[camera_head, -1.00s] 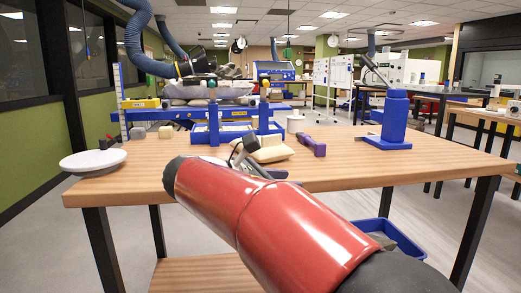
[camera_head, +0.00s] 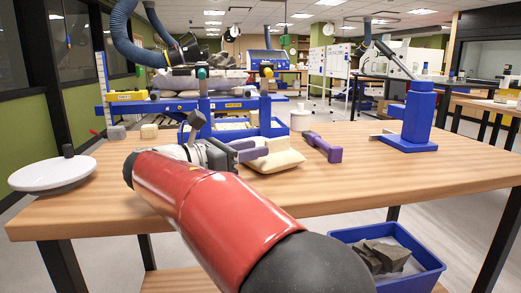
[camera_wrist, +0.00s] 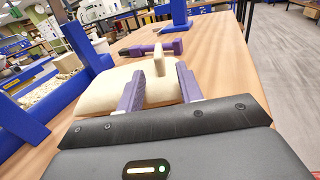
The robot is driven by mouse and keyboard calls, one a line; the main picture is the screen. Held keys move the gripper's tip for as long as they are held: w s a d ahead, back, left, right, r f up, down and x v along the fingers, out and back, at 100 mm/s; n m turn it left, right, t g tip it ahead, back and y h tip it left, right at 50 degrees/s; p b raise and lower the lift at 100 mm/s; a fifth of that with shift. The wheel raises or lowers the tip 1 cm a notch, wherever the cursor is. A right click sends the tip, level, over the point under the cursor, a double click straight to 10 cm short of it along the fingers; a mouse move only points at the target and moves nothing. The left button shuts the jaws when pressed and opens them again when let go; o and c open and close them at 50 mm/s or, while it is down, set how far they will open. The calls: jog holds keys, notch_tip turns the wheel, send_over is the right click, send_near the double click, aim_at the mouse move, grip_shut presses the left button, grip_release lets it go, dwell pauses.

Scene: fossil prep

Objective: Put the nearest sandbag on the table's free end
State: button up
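In the wrist view my gripper (camera_wrist: 160,72) is open. Its fingers are apart, with the tab and part of the sandbag showing between and beyond them. Whether they touch the cloth cannot be told.
A purple tool (camera_head: 322,148) lies right of the sandbag. A blue stand (camera_head: 418,115) is farther right. A white round dish (camera_head: 52,174) sits at the left end. A blue bin (camera_head: 400,283) of rocks is below the table's front. The table's right front is clear.

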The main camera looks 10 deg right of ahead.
aim_at(278, 138)
jog(key=x, duration=0.5)
jog(key=r+x, duration=0.1)
jog(key=x, duration=0.1)
jog(key=shift+w+d, duration=0.15)
jog(key=shift+d, duration=0.1)
grip_shut()
dwell(0.4)
dwell(0.7)
jog(key=shift+r, duration=0.2)
